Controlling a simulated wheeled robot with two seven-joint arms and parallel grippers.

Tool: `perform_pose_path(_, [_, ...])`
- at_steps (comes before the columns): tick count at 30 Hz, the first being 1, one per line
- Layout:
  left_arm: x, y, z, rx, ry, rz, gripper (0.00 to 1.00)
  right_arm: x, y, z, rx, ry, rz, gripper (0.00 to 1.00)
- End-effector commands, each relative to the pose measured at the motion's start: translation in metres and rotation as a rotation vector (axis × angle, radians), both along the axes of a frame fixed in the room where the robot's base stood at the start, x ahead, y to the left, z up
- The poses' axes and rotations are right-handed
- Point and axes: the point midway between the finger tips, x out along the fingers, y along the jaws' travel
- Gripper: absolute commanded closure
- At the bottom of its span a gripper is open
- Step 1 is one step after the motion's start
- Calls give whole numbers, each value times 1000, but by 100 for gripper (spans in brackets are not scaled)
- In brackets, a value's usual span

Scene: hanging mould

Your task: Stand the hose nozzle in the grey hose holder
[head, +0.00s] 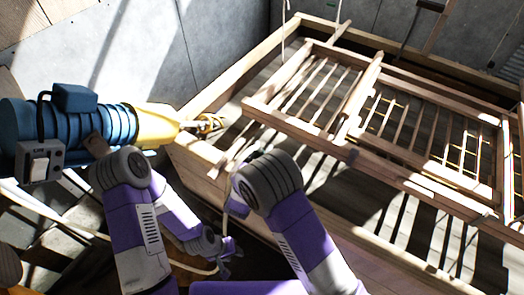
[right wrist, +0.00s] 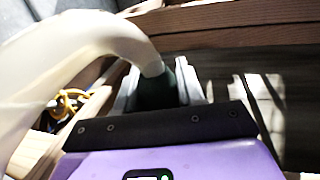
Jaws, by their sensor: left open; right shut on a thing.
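The hose nozzle (right wrist: 157,92) is dark green and sits at the end of a thick pale hose (right wrist: 92,38) in the right wrist view. My right gripper (right wrist: 158,84) is shut on it, with grey pieces on both sides of the nozzle. The hose bends down to it from the left. The nozzle's lower end is hidden. My left gripper (head: 229,256) is open, low in the head view, near a pale strand of hose (head: 190,268). I cannot make out the grey hose holder in either view.
A large wooden mould frame (head: 404,178) with slats fills the right of the head view. A blue ribbed machine (head: 108,122) with a yellow cone (head: 156,127) stands at the left. Yellow coils (right wrist: 66,103) show beside the hose. Grey walls (head: 145,45) close the back.

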Motion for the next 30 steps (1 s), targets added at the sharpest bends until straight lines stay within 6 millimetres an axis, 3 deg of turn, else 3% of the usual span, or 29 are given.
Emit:
perform_pose_path(5, [0,0,-4,0,0,0,57,-2,0,-10,0,16,2,100])
perform_pose_path(6, [0,0,-4,0,0,0,57,-2,0,-11,1,19,3,59])
perform_pose_path(11, [0,0,-4,0,0,0,57,-3,0,-13,0,23,3,37])
perform_pose_path(20, [0,0,-3,0,0,0,57,-3,-1,-13,1,25,1,37])
perform_pose_path(26, [0,0,13,0,0,0,57,-3,-1,4,1,25,1,37])
perform_pose_path(30, [0,0,11,0,0,0,57,-36,13,2,-4,21,8,37])
